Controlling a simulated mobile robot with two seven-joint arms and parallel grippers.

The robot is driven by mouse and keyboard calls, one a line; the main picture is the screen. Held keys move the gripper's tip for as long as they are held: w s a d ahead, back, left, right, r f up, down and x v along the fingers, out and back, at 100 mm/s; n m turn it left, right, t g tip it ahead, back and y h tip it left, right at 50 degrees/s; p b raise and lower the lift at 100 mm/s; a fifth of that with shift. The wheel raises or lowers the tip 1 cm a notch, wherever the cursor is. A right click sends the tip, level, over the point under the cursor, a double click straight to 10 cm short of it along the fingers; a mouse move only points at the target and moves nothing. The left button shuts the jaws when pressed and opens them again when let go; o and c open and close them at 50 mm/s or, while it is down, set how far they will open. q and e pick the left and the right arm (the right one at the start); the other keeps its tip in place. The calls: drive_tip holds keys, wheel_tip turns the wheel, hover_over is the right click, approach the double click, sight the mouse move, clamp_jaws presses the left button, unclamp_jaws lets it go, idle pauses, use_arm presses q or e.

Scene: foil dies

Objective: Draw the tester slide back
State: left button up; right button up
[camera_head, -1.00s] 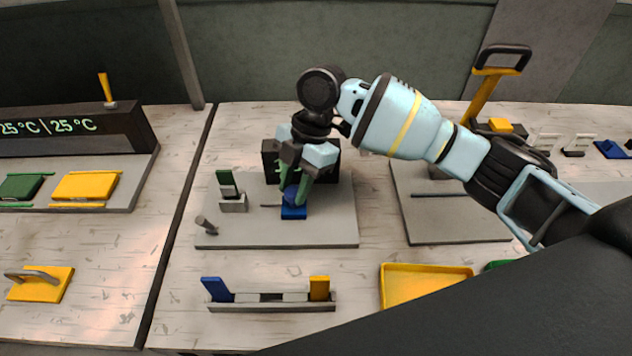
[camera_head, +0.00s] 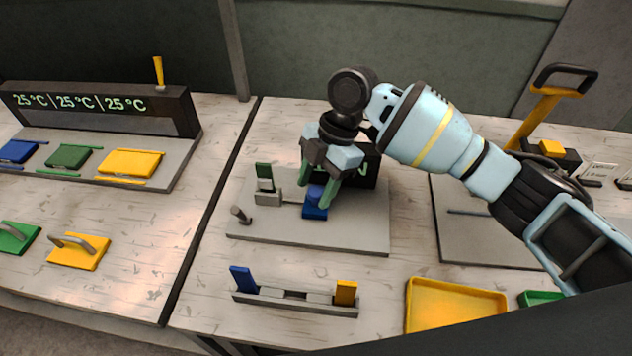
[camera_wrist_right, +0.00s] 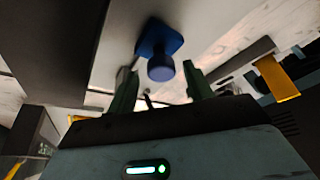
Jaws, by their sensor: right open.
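The tester is a grey plate (camera_head: 350,232) with a dark display box (camera_head: 364,170) at its back. Its slide looks like a blue block (camera_head: 314,213) with a round blue knob on top, standing in the middle of the plate. My right gripper (camera_head: 318,188) is open, pointing down, with its green fingers around or just above the knob. In the right wrist view the blue knob (camera_wrist_right: 161,69) lies between and just beyond the two open fingers, with clear gaps. The gripper partly hides the display. My left gripper is out of view.
A grey holder with a green-and-white piece (camera_head: 265,184) and a small grey lever (camera_head: 240,214) stand left of the slide. A rack (camera_head: 295,302) with blue and yellow pieces lies in front. A yellow tray (camera_head: 455,305) is front right, a yellow-handled press (camera_head: 540,110) back right.

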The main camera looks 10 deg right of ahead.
drive_tip(key=v, duration=0.7)
drive_tip(key=shift+r, duration=0.35)
